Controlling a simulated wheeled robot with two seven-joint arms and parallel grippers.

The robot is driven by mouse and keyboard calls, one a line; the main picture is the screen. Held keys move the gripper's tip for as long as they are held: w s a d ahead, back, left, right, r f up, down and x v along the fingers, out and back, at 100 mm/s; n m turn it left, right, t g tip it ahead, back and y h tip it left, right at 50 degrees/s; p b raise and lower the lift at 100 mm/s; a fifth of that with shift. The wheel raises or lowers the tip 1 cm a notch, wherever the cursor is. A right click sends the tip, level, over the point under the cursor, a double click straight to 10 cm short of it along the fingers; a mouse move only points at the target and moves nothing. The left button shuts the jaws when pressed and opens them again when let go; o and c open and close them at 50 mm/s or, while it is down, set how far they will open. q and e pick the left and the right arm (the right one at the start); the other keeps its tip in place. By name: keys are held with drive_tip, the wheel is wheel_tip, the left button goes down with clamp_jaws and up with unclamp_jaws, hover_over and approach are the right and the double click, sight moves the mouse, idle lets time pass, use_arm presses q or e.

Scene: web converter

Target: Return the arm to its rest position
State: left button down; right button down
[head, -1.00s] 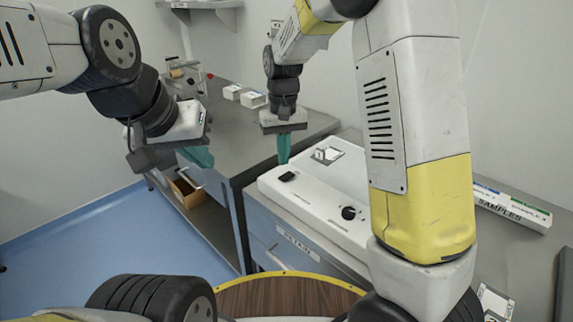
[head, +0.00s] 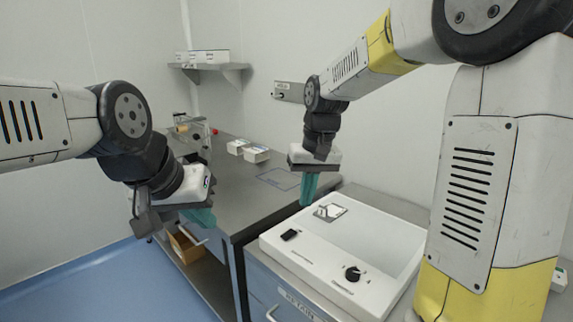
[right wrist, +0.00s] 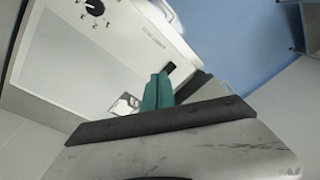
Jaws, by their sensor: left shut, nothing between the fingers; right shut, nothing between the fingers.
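My right gripper (head: 308,190) has shut green fingers pointing down. My left gripper (head: 200,216) is at the left, in front of the grey counter's cabinet side. Its green fingers look shut and empty, partly hidden behind its own wrist.
The white panel unit (head: 385,240) with a black knob (head: 353,273) stands in the middle right. The grey counter (head: 235,180) holds two small white boxes (head: 248,151) and a device (head: 190,130). A wall shelf (head: 208,66) holds boxes. Blue floor is free at left.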

drive_tip(key=s+d+r+t, duration=0.2)
drive_tip(key=s+d, duration=0.2)
drive_tip(key=s, duration=0.4)
drive_tip(key=s+d+r+m+t, duration=0.1)
drive_tip(key=s+d+r+t, duration=0.2)
drive_tip(key=s, duration=0.6)
drive_tip(key=shift+d+r+m+y, duration=0.15)
drive_tip(key=shift+d+m+y, duration=0.2)
drive_tip(key=shift+d, duration=0.75)
drive_tip(key=w+a+r+m+g, duration=0.1)
drive_tip(key=w+a+m+g, duration=0.1)
drive_tip(key=w, duration=0.4)
drive_tip(key=w+a+r+m+g, duration=0.1)
drive_tip(key=w+a+m, duration=0.2)
drive_tip(key=w, duration=0.4)
drive_tip(key=w+a+f+m+g+h, duration=0.2)
drive_tip(key=w+a+f+m+g, duration=0.1)
drive_tip(key=w+a, duration=0.4)
wheel_tip(320, 180, down, 2)
drive_tip(key=w+m, duration=0.1)
drive_tip(key=w, duration=0.2)
drive_tip(key=shift+a+f, duration=0.25)
drive_tip(key=shift+a, duration=0.05)
drive_tip(key=shift+s+f+m, duration=0.1)
drive_tip(key=shift+f+m, duration=0.05)
drive_tip(key=shift+m, duration=0.1)
